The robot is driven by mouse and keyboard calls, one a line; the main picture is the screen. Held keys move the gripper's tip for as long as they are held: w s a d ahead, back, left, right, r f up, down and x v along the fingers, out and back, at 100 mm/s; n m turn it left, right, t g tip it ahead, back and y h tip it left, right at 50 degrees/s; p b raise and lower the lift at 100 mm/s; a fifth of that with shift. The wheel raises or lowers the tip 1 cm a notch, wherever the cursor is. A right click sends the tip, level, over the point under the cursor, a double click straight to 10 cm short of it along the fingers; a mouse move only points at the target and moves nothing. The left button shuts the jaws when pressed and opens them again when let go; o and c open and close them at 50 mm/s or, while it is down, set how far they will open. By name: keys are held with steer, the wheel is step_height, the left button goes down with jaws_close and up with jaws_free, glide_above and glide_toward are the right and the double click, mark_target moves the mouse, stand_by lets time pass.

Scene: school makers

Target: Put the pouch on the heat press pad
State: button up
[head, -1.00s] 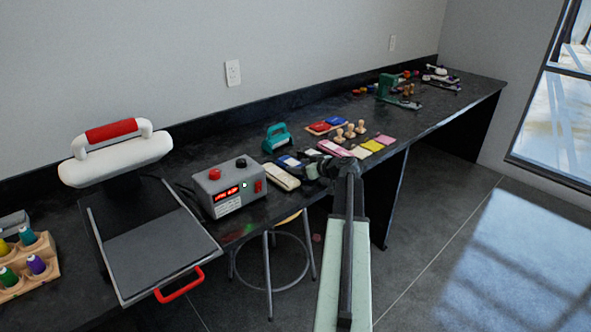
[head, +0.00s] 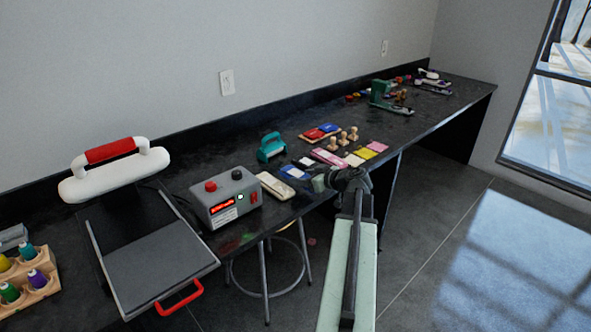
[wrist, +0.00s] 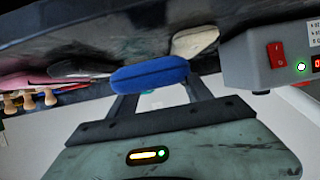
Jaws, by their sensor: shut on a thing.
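The pouch (wrist: 150,73) is blue with a dark seam. In the wrist view it lies across the tips of my gripper (wrist: 155,84), which is shut on it. In the head view my gripper (head: 318,183) is by the counter's front edge, right of the pale block. A blue patch shows just left of it; I cannot tell for sure whether this is the pouch. The heat press pad (head: 155,258) is a flat grey plate at the lower left, bare and well left of my gripper. The press's white upper part with a red grip is raised behind it.
A grey control box (head: 226,198) with red buttons stands between the pad and my gripper. A pale block (head: 275,186) and a teal tool (head: 271,147) are near it. Spools in a wooden rack (head: 25,282) stand left of the press. A stool (head: 267,270) is under the counter.

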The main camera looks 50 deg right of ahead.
steer(key=s+a+r, duration=0.1)
steer(key=s+a, duration=0.1)
steer(key=s, duration=0.5)
steer(key=shift+s+a+p, duration=0.3)
steer(key=shift+a+p, duration=0.05)
steer(key=shift+p, duration=0.05)
